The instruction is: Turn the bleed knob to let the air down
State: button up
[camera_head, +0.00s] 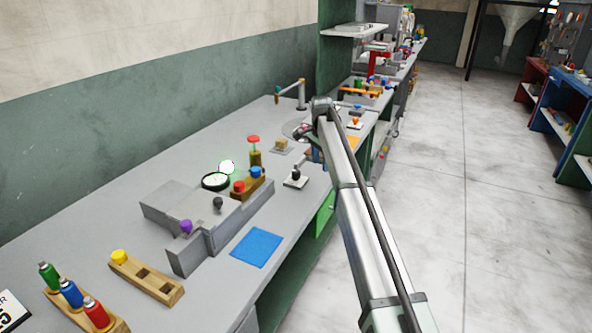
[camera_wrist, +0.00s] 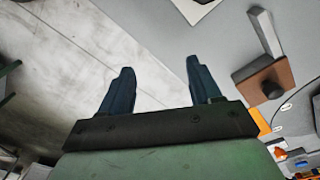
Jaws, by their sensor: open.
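A grey stepped press block (camera_head: 160,213) sits on the bench in the head view. It carries a purple knob (camera_head: 186,227), a dark knob (camera_head: 218,204) and a round gauge (camera_head: 215,181). A red-topped brass valve (camera_head: 254,150) stands behind it, and red and blue knobs (camera_head: 247,182) sit on a brown block beside it. I cannot tell which is the bleed knob. My gripper (camera_wrist: 158,68) is open and empty in the wrist view, over the bench edge and floor. A brown plate with a dark knob and grey bar (camera_wrist: 266,84) lies to its right. In the head view my arm partly hides the gripper.
A blue mat (camera_head: 256,248) lies near the bench's front edge. A wooden rack with a yellow knob (camera_head: 120,257) and several coloured bottles (camera_head: 70,292) stand at left. A small black-knobbed base (camera_head: 295,180) sits right of the press. The floor (camera_head: 470,220) is clear.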

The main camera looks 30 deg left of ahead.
notch_tip(320, 180, up, 9)
send_over(296, 171)
notch_tip(296, 171, down, 14)
dwell(0.3)
jog(key=c, duration=1)
